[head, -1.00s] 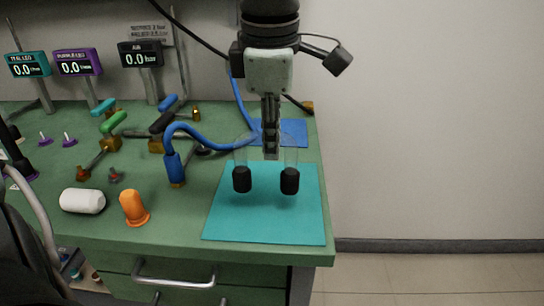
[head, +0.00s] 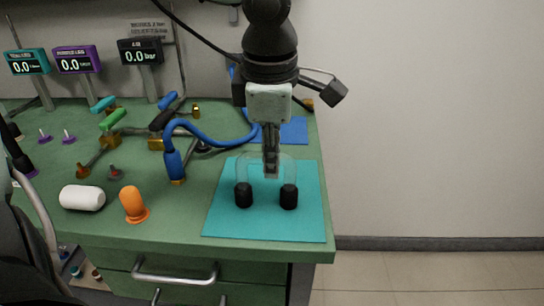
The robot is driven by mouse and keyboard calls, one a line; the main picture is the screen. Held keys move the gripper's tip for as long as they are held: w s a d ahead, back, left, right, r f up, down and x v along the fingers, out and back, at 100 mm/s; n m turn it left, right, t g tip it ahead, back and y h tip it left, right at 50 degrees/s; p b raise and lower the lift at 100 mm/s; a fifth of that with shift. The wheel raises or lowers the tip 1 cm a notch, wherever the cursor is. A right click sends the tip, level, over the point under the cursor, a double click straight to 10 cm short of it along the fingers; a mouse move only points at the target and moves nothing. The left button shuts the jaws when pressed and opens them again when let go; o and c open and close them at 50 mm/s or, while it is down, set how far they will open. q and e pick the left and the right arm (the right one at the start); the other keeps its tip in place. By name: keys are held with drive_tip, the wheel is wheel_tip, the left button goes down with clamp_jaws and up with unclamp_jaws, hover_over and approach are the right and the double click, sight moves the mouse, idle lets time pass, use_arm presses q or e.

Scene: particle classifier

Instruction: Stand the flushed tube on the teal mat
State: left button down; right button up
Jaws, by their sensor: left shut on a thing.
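The tube (head: 289,197) is a clear, inverted U shape with a black cap on each lower end. It is upright over the teal mat (head: 265,225), which lies at the front right corner of the green bench. Both black caps are at or just above the mat surface; I cannot tell whether they touch. My left gripper (head: 271,165) comes down from above and is shut on the top middle of the tube. The fingers hide part of the clear bend. My right gripper is not in view.
A blue mat (head: 293,130) lies behind the teal one. A blue hose (head: 210,135) with a fitting stands left of it. An orange piece (head: 133,203) and a white cylinder (head: 82,198) lie further left. Three displays (head: 140,51) stand behind. The bench ends just right of the mat.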

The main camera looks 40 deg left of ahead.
use_arm(q)
drive_tip(key=c, duration=1.7)
unclamp_jaws()
drive_tip(key=shift+c, duration=0.2)
drive_tip(key=shift+o, duration=1.4)
drive_tip(key=shift+r+p, duration=0.2)
drive_tip(key=shift+p, duration=0.1)
drive_tip(key=shift+r, duration=0.35)
wheel_tip(320, 180, up, 11)
drive_tip(key=s+d, duration=0.1)
drive_tip(key=s, duration=0.1)
drive_tip(key=shift+d, duration=0.15)
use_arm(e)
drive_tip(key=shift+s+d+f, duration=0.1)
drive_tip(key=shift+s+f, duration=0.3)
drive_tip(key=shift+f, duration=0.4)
